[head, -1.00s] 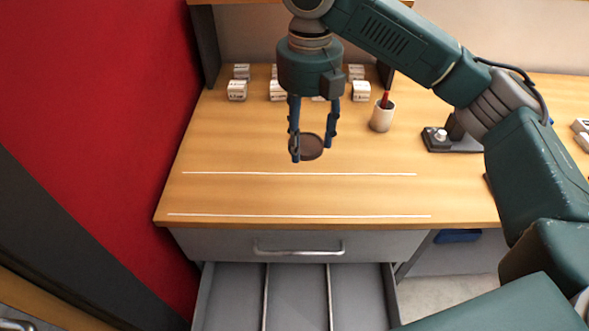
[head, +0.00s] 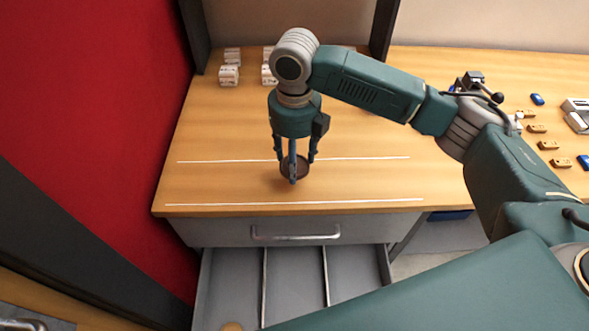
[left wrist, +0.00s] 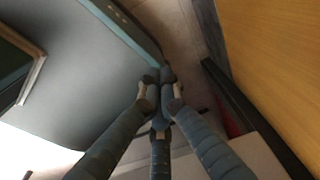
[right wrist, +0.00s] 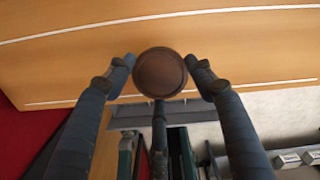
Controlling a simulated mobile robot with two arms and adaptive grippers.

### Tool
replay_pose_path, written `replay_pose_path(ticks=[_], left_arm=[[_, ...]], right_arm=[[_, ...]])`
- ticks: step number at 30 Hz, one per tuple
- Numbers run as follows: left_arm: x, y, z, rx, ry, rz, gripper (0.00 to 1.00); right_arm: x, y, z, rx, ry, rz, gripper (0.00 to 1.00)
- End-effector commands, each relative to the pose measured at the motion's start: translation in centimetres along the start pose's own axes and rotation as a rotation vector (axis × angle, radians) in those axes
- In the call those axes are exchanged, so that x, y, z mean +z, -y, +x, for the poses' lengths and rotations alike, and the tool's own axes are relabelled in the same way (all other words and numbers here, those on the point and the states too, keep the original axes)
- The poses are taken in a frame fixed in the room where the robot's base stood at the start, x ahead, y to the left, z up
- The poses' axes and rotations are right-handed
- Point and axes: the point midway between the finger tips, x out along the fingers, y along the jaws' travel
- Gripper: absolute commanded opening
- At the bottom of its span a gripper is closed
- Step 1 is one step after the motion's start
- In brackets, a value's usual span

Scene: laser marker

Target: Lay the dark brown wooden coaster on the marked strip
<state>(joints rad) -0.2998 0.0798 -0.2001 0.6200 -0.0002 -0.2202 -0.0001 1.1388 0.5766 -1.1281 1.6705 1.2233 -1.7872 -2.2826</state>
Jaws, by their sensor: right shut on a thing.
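The dark brown round coaster (head: 302,170) is held by my right gripper (head: 294,167) over the marked strip (head: 370,181), between its two white lines and near the middle of its length. In the right wrist view the coaster (right wrist: 160,73) is seen flat-on between the fingers, which are shut on its edge. I cannot tell whether it touches the desk. My left gripper (left wrist: 160,88) shows only in the left wrist view, its fingertips together with nothing seen between them, away from the strip.
White labelled blocks (head: 229,75) stand at the back left. Small brown and blue pieces (head: 537,128) lie at the right. The strip is otherwise clear.

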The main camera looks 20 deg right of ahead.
Motion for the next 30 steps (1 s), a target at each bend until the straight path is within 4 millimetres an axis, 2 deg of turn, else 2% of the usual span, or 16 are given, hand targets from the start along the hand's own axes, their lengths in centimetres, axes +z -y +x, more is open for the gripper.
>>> replay_pose_path(ticks=[5, 12, 23, 24, 26, 27, 30], left_arm=[[0.0, 0.0, -0.2, 0.000, 0.000, 0.000, 0.00], [-0.1, 0.0, -0.6, 0.000, 0.000, 0.000, 0.00], [-0.1, 0.0, -0.6, 0.000, -0.001, 0.000, 0.00], [-0.1, 0.0, -0.6, 0.000, -0.001, 0.000, 0.00], [-0.1, 0.0, -0.6, 0.000, -0.001, 0.000, 0.00], [-0.1, 0.0, -0.6, 0.000, -0.001, 0.000, 0.00], [-0.1, 0.0, -0.6, 0.000, -0.001, 0.000, 0.00]], right_arm=[[-0.1, 0.0, 1.1, 0.001, -0.002, 0.001, 0.32], [0.0, 0.0, 4.5, 0.000, -0.001, 0.000, 0.32], [0.0, 0.0, 5.0, 0.001, 0.000, 0.000, 0.32], [0.0, 0.0, 5.0, 0.001, 0.000, 0.000, 0.58], [0.0, 0.0, 5.0, 0.001, 0.000, 0.000, 0.70], [0.0, 0.0, 5.0, 0.001, 0.000, 0.000, 0.73], [0.0, 0.0, 5.0, 0.001, 0.000, 0.000, 0.73]])
